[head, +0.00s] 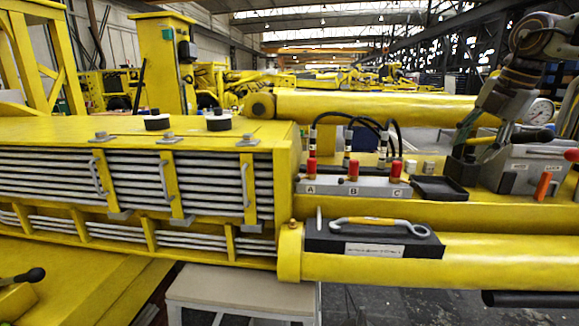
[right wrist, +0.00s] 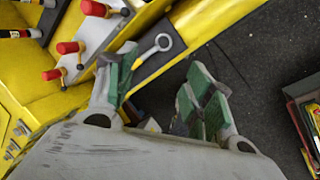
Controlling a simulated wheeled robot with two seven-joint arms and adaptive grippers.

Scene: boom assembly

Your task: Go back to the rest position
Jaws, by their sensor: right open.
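My right gripper (head: 470,150) hangs at the right of the head view, over the yellow boom near a small black tray (head: 440,189). In the right wrist view the right gripper (right wrist: 160,92) is open, its green-padded fingers apart with nothing between them. A yellow-handled wrench (head: 378,224) lies on a black holder (head: 325,240) on the boom's front tube. The wrench's ring end (right wrist: 163,42) shows beyond the fingers in the right wrist view. My left gripper is in neither view.
A valve block (head: 340,187) with red knobs marked A, B and C stands left of the right gripper. A grey box (head: 528,165) with a gauge (head: 540,111) stands at the right. A pale stool (head: 240,290) is below the boom.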

